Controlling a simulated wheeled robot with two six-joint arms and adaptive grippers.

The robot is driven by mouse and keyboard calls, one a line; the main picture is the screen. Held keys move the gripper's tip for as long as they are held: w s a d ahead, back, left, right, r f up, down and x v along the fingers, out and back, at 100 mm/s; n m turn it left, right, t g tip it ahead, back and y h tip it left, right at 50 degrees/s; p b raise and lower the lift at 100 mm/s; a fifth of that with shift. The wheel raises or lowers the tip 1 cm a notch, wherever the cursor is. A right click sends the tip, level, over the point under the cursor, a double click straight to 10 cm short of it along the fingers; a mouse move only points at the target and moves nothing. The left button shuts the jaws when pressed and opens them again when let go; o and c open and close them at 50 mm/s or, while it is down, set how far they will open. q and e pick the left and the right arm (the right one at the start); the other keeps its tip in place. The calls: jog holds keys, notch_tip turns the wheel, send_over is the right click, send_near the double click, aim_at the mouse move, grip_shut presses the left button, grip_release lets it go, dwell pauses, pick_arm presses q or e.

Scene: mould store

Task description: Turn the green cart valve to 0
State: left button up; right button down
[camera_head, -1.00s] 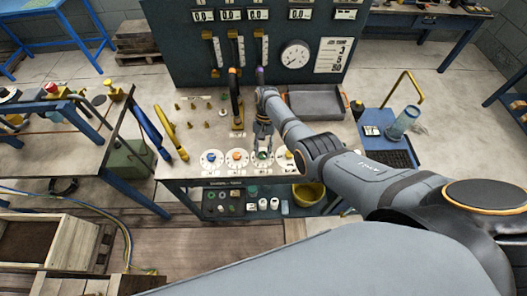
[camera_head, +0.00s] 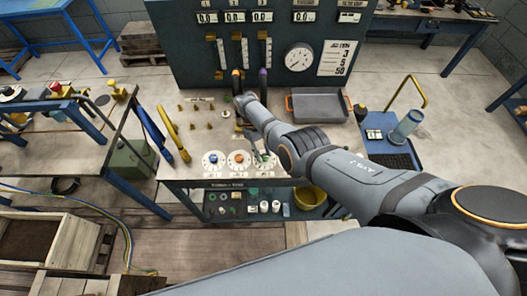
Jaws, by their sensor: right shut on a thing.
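The green valve (camera_head: 265,158) is the third from the left and is largely covered by my right gripper (camera_head: 263,154). The gripper reaches down onto it from above, tilted, with its fingers shut around the knob. The small figures on its dial cannot be read here. The blue valve (camera_head: 213,160) and the orange valve (camera_head: 238,160) are to its left. My left gripper is not in view.
A dark panel (camera_head: 185,50) with gauges stands behind the cart. A grey tray (camera_head: 318,104) lies behind my right arm. Yellow (camera_head: 174,134) and blue (camera_head: 148,133) bars are at the cart's left. A yellow bowl (camera_head: 310,196) sits on the lower shelf.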

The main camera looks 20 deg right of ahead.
jog(key=shift+n, duration=0.5)
dwell(0.3)
jog(key=c, duration=1)
grip_release()
jog(key=shift+a+r, duration=0.1)
jog(key=shift+r, duration=0.05)
jog(key=v, duration=1.1)
jog(key=shift+a+r, duration=0.25)
jog(key=shift+r, duration=0.1)
